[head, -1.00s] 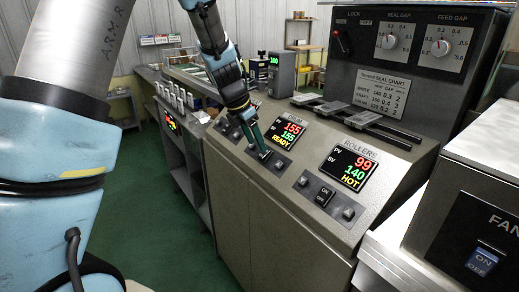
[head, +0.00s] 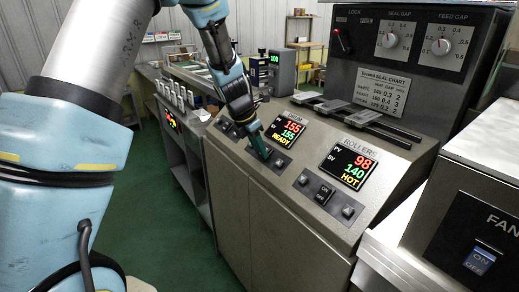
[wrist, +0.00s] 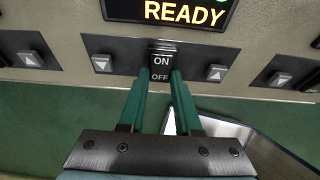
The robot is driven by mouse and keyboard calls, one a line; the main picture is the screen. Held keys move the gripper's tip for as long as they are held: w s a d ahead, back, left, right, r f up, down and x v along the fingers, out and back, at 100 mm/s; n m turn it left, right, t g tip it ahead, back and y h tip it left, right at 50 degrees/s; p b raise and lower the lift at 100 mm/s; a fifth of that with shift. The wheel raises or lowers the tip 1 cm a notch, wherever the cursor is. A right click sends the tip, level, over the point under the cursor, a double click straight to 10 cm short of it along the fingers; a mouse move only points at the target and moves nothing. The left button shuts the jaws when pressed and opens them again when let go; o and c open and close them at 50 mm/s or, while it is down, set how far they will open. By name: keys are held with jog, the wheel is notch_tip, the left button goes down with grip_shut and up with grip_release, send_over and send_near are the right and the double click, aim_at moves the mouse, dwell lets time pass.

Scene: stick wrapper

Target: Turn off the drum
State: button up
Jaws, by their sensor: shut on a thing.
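The drum display (head: 286,133) is lit and reads 155, 155 and READY; its READY line (wrist: 185,12) also shows in the wrist view. Below it is the black drum switch (wrist: 161,58), with ON at its top and OFF at its bottom. My gripper (head: 265,153) reaches down to the drum panel. In the wrist view, the green fingers of my gripper (wrist: 161,80) stand on either side of the switch's lower OFF end, shut on the switch. In the head view, my gripper largely hides the switch.
Arrow buttons (wrist: 102,63) (wrist: 215,73) flank the switch. The rollers display (head: 346,164) and rollers switch (head: 324,194) are to the right. A fan box with a switch (head: 480,261) stands at the far right. Green floor (head: 160,225) lies open in front.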

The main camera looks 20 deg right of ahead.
grip_shut()
jog(key=shift+f+b, duration=0.15)
jog(key=shift+b, duration=0.2)
jog(key=shift+f+b, duration=0.15)
jog(key=shift+b, duration=0.4)
jog(key=b, duration=0.2)
jog(key=shift+a+f+h+b, duration=0.1)
jog(key=shift+f+h+b, duration=0.05)
jog(key=shift+h+b, duration=0.25)
jog(key=shift+b, duration=0.6)
jog(key=h+b, duration=0.1)
jog(key=b, duration=0.2)
jog(key=h+b, duration=0.1)
jog(key=b, duration=0.3)
jog(key=h+b, duration=0.1)
jog(key=b, duration=0.3)
jog(key=shift+a+f+t, duration=0.25)
jog(key=shift+f+t, duration=0.1)
jog(key=shift+t, duration=0.05)
jog(key=shift+r+h+b, duration=0.1)
jog(key=shift+h+b, duration=0.2)
jog(key=shift+b, duration=0.95)
jog(key=shift+r, duration=0.2)
